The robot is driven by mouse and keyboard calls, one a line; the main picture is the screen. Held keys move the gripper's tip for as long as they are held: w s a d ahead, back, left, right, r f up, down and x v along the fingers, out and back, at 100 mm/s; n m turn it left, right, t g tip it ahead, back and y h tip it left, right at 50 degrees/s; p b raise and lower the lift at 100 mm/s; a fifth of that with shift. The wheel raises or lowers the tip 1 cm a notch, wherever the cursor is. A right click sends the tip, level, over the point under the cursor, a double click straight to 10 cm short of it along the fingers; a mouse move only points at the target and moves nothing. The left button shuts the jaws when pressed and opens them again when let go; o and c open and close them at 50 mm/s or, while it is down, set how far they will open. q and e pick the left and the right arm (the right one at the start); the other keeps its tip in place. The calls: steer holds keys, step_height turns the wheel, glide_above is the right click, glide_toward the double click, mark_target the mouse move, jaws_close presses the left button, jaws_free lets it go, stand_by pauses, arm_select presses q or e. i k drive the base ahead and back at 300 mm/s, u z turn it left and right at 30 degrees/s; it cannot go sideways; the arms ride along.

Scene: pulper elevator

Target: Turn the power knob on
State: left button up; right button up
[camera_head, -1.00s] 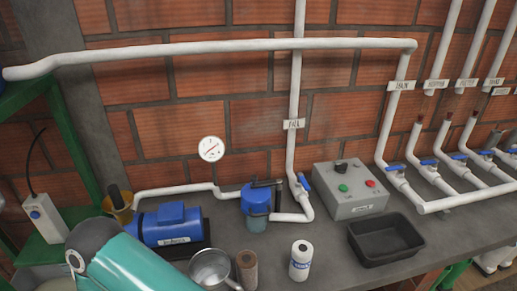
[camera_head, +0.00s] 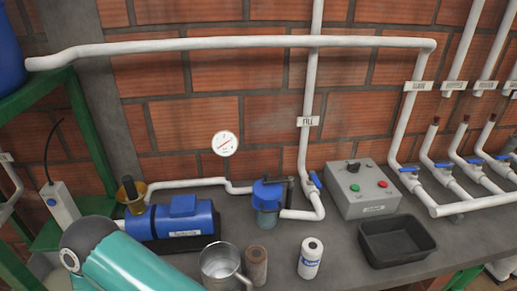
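A grey control box (camera_head: 366,189) stands on the counter right of centre. On its sloped top are a black knob (camera_head: 353,166), a green button (camera_head: 354,188) and a red button (camera_head: 383,184). The knob is too small to tell which way it is turned. A teal and dark grey arm link of mine fills the lower left, well away from the box. Neither of my grippers shows in the view.
A black tray (camera_head: 366,243) lies in front of the box. A white bottle (camera_head: 311,258), a brown cylinder (camera_head: 257,266) and a metal mug (camera_head: 220,262) stand at the front. A blue pump (camera_head: 178,219), a blue-topped filter (camera_head: 268,203) and white pipes (camera_head: 230,43) with blue valves surround the box.

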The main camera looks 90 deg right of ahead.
mark_target(352, 167)
steer(key=z, duration=0.05)
steer(key=k, duration=0.45)
steer(key=z, duration=0.6)
steer(key=k, duration=2.85)
steer(key=z, duration=0.9)
steer(key=i, duration=1.25)
